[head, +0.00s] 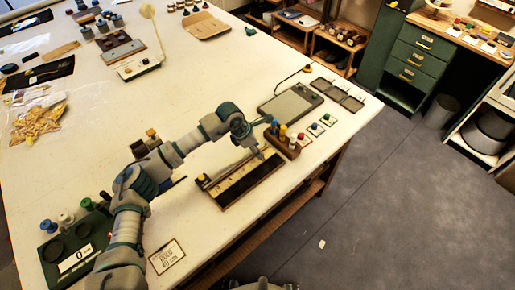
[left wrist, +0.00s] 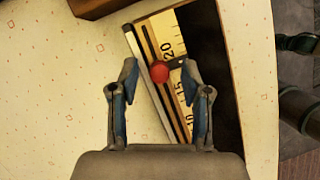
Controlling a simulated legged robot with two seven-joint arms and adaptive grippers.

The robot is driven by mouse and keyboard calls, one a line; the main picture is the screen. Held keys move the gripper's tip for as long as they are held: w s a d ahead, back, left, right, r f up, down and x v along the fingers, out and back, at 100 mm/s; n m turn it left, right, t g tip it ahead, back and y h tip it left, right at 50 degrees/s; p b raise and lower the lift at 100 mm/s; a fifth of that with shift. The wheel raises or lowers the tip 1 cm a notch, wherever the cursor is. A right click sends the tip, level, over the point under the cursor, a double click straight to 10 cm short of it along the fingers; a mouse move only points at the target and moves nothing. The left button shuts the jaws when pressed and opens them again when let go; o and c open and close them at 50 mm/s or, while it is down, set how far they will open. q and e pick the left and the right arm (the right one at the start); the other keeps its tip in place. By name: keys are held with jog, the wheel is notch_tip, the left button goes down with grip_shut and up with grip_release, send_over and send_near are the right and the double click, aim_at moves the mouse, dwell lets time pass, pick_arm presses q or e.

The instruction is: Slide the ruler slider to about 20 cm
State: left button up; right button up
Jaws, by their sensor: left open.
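The ruler (left wrist: 163,38) is a pale scale with a dark groove and rail, set in a dark tray; it runs at a slant in the left wrist view. Its marks read 10, 15 and 20, with 20 at the upper end. The slider's red knob (left wrist: 160,73) sits on the rail, its dark pointer just below the 20 label. My left gripper (left wrist: 160,76) is open, with one finger on each side of the knob and gaps to both. In the head view the left gripper (head: 262,153) hangs over the far end of the ruler tray (head: 238,196). My right gripper is not in view.
A wooden rack (head: 282,141) with coloured bottles stands just beyond the ruler, close to my gripper. A small sign card (head: 167,256) lies nearer. The table's right edge runs close beside the tray.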

pick_arm(q)
jog(key=v, duration=1.1)
jog(key=shift+w+a, duration=0.1)
jog(key=shift+a, duration=0.05)
